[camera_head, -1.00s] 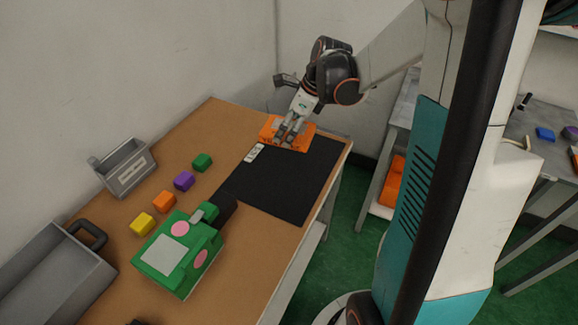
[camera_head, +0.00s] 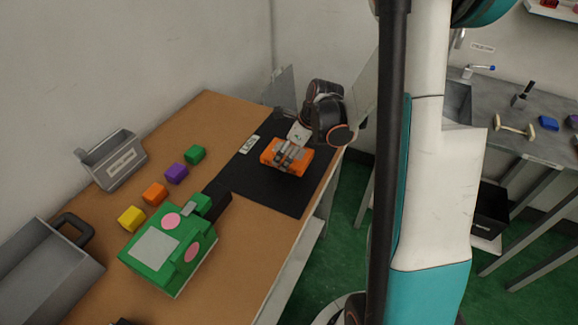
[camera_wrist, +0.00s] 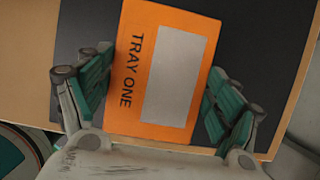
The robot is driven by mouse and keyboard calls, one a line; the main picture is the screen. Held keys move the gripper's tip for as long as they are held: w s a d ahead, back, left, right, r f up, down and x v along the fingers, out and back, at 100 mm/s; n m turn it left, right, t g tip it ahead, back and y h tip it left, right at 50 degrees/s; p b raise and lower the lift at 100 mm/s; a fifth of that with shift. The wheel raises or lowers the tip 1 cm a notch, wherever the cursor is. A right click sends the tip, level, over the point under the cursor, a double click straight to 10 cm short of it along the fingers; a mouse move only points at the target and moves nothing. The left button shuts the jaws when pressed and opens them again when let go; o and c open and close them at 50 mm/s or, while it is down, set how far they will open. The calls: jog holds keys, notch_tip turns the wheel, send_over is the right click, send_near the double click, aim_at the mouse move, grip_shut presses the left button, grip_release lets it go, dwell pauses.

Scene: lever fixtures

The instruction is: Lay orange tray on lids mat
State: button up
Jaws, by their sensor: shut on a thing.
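In the wrist view the tray (camera_wrist: 128,88) shows the words "TRAY ONE" and a grey panel, with black mat (camera_wrist: 75,30) on both sides. My gripper (camera_head: 290,153) is shut on the tray; in the wrist view its green-padded fingers (camera_wrist: 160,100) sit at the tray's left and right sides. I cannot tell whether the tray touches the mat. A small white label (camera_head: 249,144) lies at the mat's left edge.
Green (camera_head: 195,154), purple (camera_head: 176,173), orange (camera_head: 155,194) and yellow (camera_head: 131,219) blocks line the table left of the mat. A green box with pink discs (camera_head: 160,255) stands near the mat's near-left corner. Grey bins (camera_head: 115,165) are farther left. The table's right edge is close to the mat.

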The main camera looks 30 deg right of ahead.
jog(key=shift+f+b, duration=0.85)
jog(key=shift+f, duration=1.55)
jog(key=shift+r, duration=0.1)
jog(key=o, duration=1.1)
jog(key=p+v, duration=0.5)
jog(key=v, duration=0.7)
jog(key=shift+s, duration=0.1)
